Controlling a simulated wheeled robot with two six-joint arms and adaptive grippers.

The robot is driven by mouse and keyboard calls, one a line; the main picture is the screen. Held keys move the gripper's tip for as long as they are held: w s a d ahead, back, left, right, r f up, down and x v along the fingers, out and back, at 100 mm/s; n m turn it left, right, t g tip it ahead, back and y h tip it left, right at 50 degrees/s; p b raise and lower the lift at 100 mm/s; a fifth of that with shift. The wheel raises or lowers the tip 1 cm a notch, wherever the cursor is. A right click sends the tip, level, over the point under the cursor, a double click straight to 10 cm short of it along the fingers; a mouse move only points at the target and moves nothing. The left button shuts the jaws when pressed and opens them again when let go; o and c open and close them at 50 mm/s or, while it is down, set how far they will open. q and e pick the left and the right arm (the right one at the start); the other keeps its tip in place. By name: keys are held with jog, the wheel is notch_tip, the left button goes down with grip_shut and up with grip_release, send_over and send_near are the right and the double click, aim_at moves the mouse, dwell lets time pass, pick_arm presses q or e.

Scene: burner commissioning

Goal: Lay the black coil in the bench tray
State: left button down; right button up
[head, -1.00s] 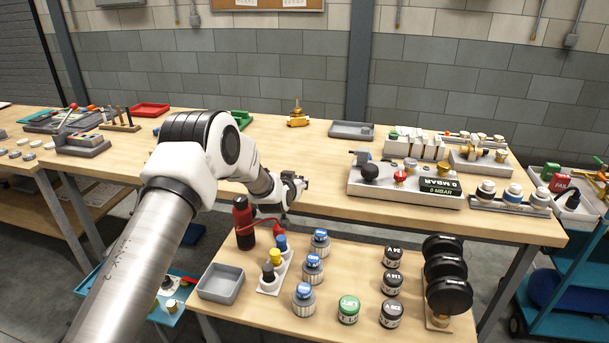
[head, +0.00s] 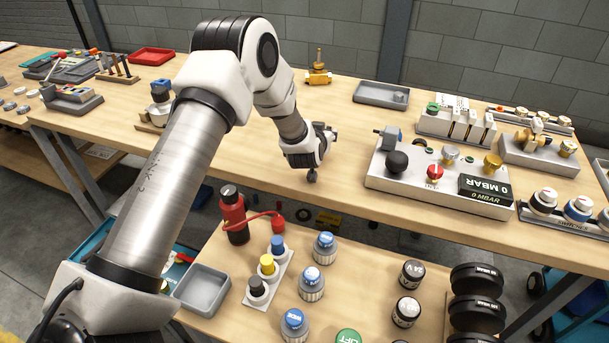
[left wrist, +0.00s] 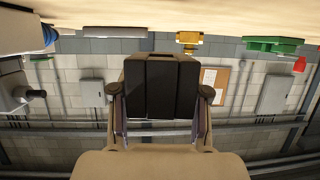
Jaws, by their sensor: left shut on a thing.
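My left gripper (head: 328,137) reaches over the bench top, pointing toward the wall. In the left wrist view it is shut on a black ribbed block (left wrist: 160,85), apparently the black coil, with one finger against each side. In the head view the gripper mostly hides this block. A grey tray (head: 369,99) lies on the bench, ahead and to the right of the gripper, with a small grey piece in it. It also shows in the left wrist view (left wrist: 115,32). My right gripper is not in view.
A brass valve (head: 318,76) stands beyond the gripper, left of the tray. A grey panel (head: 400,185) with knobs and a 0 MBAR display lies to the right. Another grey tray (head: 181,291) is on the lower front table. Bench wood between gripper and tray is clear.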

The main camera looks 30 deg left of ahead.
pick_arm(q)
jog(key=s+d, duration=0.1)
jog(key=s, duration=0.1)
jog(key=s+d, duration=0.1)
jog(key=s, duration=0.1)
jog(key=s+d+f+p, duration=0.1)
jog(key=s, duration=0.2)
jog(key=shift+d+f, duration=0.1)
jog(key=s+d+r+h+p, duration=0.1)
jog(key=s+d+p, duration=0.15)
jog(key=s, duration=0.65)
jog(key=s+d+r+p, duration=0.1)
jog(key=s+d, duration=0.3)
jog(key=s, duration=0.5)
jog(key=b, duration=0.3)
send_over(305, 176)
jog(key=shift+w+a+f+m, duration=0.2)
jog(key=shift+f+m, duration=0.2)
jog(key=shift+f, duration=0.25)
notch_tip(305, 176, down, 3)
jog(key=shift+s+d+f, duration=0.15)
jog(key=shift+f, duration=0.35)
jog(key=c, duration=0.6)
grip_release()
